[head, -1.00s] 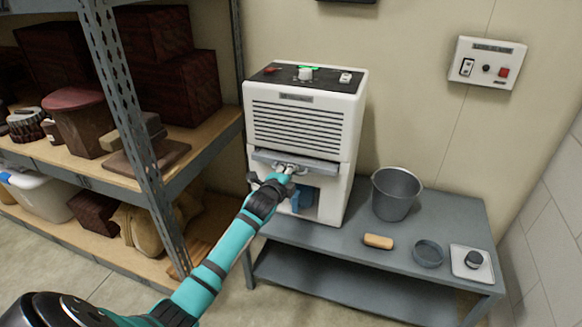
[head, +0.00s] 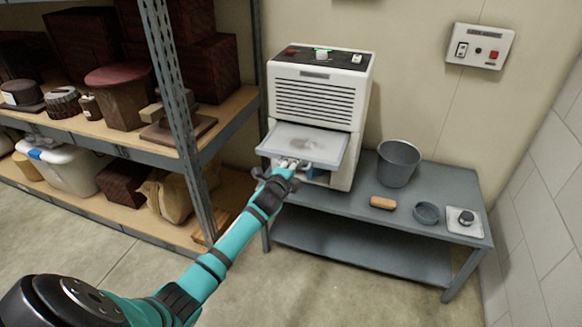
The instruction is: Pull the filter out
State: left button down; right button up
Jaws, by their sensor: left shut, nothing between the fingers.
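The filter (head: 306,141) is a flat pale panel with a grey frame and a smudge on its face. It sticks well out of the slot in the front of the white dehumidifier (head: 318,101), with its back edge still at the slot. My left gripper (head: 291,163) is at the filter's front edge, its fingers shut; the exact contact is hard to see. A bit of blue shows behind the gripper, under the filter. My right gripper is not in view.
The dehumidifier stands on a grey metal bench (head: 350,205). A grey bucket (head: 398,163), a tan brush or block (head: 383,203), a small round dish (head: 426,213) and a white plate with a dark knob (head: 465,220) are to its right. Loaded shelves (head: 190,150) stand at left.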

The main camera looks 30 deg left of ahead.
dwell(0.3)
pick_arm(q)
jog(key=c, duration=1.4)
grip_release()
jog(key=v, duration=1.2)
